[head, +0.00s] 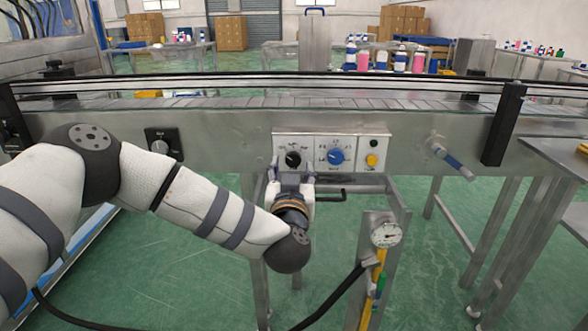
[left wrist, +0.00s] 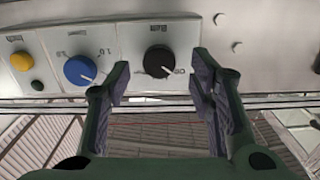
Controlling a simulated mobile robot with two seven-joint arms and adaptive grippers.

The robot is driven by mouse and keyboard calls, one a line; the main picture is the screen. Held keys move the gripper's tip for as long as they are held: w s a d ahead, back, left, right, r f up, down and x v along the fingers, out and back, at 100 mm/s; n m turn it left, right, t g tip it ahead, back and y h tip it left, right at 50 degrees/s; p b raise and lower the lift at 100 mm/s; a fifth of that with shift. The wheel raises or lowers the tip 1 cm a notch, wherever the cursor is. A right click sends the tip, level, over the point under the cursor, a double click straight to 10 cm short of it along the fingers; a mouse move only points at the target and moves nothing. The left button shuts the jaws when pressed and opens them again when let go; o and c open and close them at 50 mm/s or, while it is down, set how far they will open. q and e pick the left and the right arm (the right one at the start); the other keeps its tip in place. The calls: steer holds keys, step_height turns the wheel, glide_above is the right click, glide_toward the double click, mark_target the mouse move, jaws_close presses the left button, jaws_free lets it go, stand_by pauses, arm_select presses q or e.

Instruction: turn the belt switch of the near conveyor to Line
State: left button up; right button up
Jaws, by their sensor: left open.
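The belt switch (head: 293,158) is a round black knob at the left end of a light control panel (head: 313,151) on the near conveyor (head: 220,135). It also shows in the left wrist view (left wrist: 157,58), under a label that reads Belt, upside down there. Its white pointer mark points to the lower right in that view, toward a small label that is hard to read. My left gripper (head: 292,171) is open below and in front of the switch. In the left wrist view its fingers (left wrist: 160,78) stand apart on either side of the knob, with no clear contact. My right gripper is not in view.
A blue dial (head: 336,156) and a yellow button (head: 371,160) share the panel. A post with a gauge (head: 386,234) stands at the right of my left wrist. A blue-handled lever (head: 458,166) sticks out further right.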

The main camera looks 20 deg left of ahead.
mark_target(293, 158)
arm_select(q)
steer(key=shift+x, duration=1.45)
steer(key=c, duration=1.2)
steer(key=shift+o, duration=0.2)
steer(key=shift+d, duration=0.1)
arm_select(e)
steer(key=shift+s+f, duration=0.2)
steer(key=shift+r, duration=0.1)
arm_select(q)
steer(key=shift+r+m+p, duration=0.3)
steer(key=shift+m+p, duration=0.1)
steer(key=shift+p, duration=0.05)
steer(key=shift+r+m+p, duration=0.2)
steer(key=shift+m+p, duration=0.8)
steer(key=shift+p, duration=0.05)
steer(key=m, duration=0.1)
steer(key=m+p, duration=0.1)
steer(key=m, duration=0.1)
steer(key=shift+f, duration=0.25)
steer(key=shift+f+m+p, duration=0.2)
steer(key=shift+m+p, duration=0.15)
steer(key=shift+m, duration=1.65)
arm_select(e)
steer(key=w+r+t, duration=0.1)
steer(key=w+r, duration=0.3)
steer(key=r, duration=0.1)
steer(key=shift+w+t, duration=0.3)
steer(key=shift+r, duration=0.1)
